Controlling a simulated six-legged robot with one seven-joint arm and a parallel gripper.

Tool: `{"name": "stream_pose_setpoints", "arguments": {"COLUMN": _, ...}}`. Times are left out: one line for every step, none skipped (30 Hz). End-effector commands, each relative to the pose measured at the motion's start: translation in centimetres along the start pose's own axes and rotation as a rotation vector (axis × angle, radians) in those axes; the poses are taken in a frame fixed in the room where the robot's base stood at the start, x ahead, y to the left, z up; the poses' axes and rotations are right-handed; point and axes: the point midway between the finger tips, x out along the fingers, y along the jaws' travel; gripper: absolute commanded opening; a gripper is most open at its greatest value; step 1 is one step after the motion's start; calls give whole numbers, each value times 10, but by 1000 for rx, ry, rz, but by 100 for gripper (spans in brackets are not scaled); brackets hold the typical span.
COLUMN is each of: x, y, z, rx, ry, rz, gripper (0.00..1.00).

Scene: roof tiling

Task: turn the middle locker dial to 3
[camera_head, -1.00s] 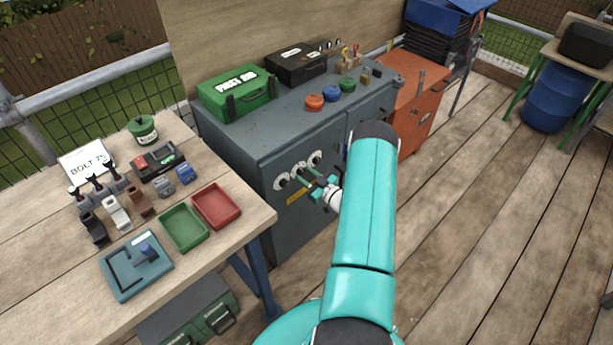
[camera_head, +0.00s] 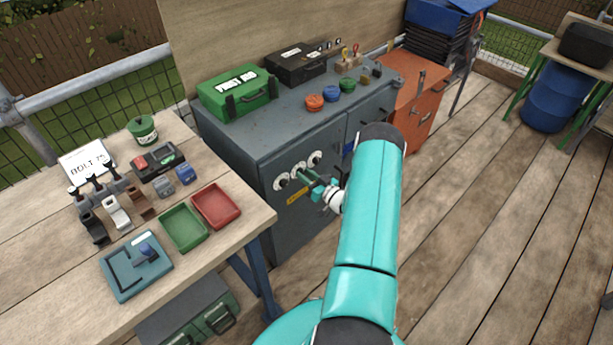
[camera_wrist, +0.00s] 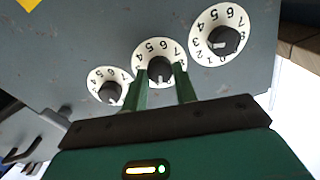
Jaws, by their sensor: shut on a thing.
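The grey locker (camera_head: 305,215) has a row of three dials on its front, each a black knob on a white numbered disc. The middle dial (camera_wrist: 150,48) sits between the two green fingers of my gripper (camera_wrist: 162,84) in the wrist view, and the gripper is shut on its knob. Figures such as 4, 5, 6 and 7 show on the middle disc; the fingers cover part of it and I cannot tell its setting. In the head view my gripper (camera_head: 305,175) reaches the middle dial from the right.
Close beside the fingers are the two other dials, one at left (camera_wrist: 108,88) and a larger-looking one at right (camera_wrist: 222,40) in the wrist view. A workbench (camera_head: 40,235) with trays stands left of the locker. An orange cabinet (camera_head: 412,95) stands right.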

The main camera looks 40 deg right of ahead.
Motion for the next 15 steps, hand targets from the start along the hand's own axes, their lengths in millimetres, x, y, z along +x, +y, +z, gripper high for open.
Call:
{"name": "stream_pose_setpoints", "arguments": {"x": 0, "y": 0, "z": 0, "rx": 45, "ry": 2, "rz": 1, "gripper": 5}}
{"name": "stream_pose_setpoints", "arguments": {"x": 0, "y": 0, "z": 0, "rx": 74, "ry": 4, "rz": 1, "gripper": 5}}
{"name": "stream_pose_setpoints", "arguments": {"x": 0, "y": 0, "z": 0, "rx": 112, "ry": 5, "rz": 1, "gripper": 5}}
{"name": "stream_pose_setpoints", "arguments": {"x": 0, "y": 0, "z": 0, "rx": 141, "ry": 6, "rz": 1, "gripper": 5}}
{"name": "stream_pose_setpoints", "arguments": {"x": 0, "y": 0, "z": 0, "rx": 169, "ry": 7, "rz": 1, "gripper": 5}}
{"name": "stream_pose_setpoints", "arguments": {"x": -1, "y": 0, "z": 0, "rx": 207, "ry": 8, "rz": 1, "gripper": 5}}
{"name": "stream_pose_setpoints", "arguments": {"x": 0, "y": 0, "z": 0, "rx": 236, "ry": 9, "rz": 1, "gripper": 5}}
{"name": "stream_pose_setpoints", "arguments": {"x": 0, "y": 0, "z": 0, "rx": 264, "ry": 10, "rz": 1, "gripper": 5}}
{"name": "stream_pose_setpoints", "arguments": {"x": 0, "y": 0, "z": 0, "rx": 303, "ry": 11, "rz": 1, "gripper": 5}}
{"name": "stream_pose_setpoints", "arguments": {"x": 0, "y": 0, "z": 0, "rx": 331, "ry": 12, "rz": 1, "gripper": 5}}
{"name": "stream_pose_setpoints", "arguments": {"x": 0, "y": 0, "z": 0, "rx": 359, "ry": 13, "rz": 2, "gripper": 5}}
{"name": "stream_pose_setpoints", "arguments": {"x": 0, "y": 0, "z": 0, "rx": 398, "ry": 15, "rz": 2, "gripper": 5}}
{"name": "stream_pose_setpoints", "arguments": {"x": 0, "y": 0, "z": 0, "rx": 426, "ry": 16, "rz": 3, "gripper": 5}}
{"name": "stream_pose_setpoints", "arguments": {"x": 0, "y": 1, "z": 0, "rx": 454, "ry": 17, "rz": 3, "gripper": 5}}
{"name": "stream_pose_setpoints", "arguments": {"x": -1, "y": 1, "z": 0, "rx": 492, "ry": 18, "rz": 4, "gripper": 5}}
